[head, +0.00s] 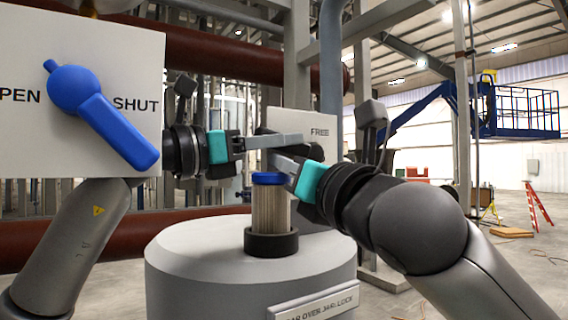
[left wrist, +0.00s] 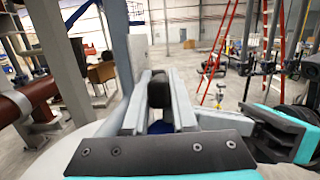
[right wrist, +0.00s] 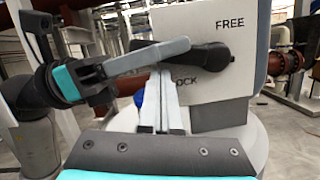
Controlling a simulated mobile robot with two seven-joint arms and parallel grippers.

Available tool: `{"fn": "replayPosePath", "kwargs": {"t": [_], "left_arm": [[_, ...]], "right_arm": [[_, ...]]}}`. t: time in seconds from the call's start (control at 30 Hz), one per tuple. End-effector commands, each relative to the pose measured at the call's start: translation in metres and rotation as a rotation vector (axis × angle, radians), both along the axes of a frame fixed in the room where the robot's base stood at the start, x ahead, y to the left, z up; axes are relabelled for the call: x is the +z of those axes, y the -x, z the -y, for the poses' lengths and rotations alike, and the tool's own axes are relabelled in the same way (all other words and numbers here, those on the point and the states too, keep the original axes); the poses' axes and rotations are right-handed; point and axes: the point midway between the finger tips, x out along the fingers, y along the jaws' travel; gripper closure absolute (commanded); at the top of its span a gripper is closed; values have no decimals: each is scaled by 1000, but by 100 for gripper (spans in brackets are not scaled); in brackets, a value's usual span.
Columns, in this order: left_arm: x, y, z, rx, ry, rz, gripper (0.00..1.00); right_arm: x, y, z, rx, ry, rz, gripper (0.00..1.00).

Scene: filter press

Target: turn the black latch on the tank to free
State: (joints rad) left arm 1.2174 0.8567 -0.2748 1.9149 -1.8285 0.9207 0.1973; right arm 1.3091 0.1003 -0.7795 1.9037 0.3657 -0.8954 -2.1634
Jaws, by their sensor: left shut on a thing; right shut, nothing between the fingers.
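The black latch (right wrist: 212,58) is mounted on a white panel (right wrist: 200,105) marked FREE at upper right and LOCK lower left. Its arm runs left from the hub, roughly level, in the right wrist view. My left gripper (head: 296,140) is shut on the latch's arm; the dark piece between its fingers shows in the left wrist view (left wrist: 159,92). In the head view my gripper hides most of the latch. My right gripper (head: 282,162) is shut and empty, just above the blue-capped filter (head: 271,210), below the left fingers. Whether it touches the cap I cannot tell.
The filter stands in a dark ring on the pale round tank (head: 190,255). A blue lever (head: 118,130) on an OPEN/SHUT board points toward lower right, close to my left arm. Brown pipes and grey posts stand behind. A red ladder (head: 538,208) is far right.

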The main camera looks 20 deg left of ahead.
Motion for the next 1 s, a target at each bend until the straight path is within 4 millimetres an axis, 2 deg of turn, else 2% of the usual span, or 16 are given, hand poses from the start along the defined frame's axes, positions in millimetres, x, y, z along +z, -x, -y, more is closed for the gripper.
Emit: {"fn": "replayPosePath", "kwargs": {"t": [0.43, 0.97, 1.0], "left_arm": [[-1, 0, 0, 0, -1, -3, 100], [-1, 0, 1, -1, -2, -2, 100], [-1, 0, 1, -1, -2, -2, 73]], "right_arm": [[2, -2, -1, -1, 0, 1, 100], [18, -3, 2, -3, -8, 10, 100], [18, -2, 2, -3, -8, 12, 100]]}}
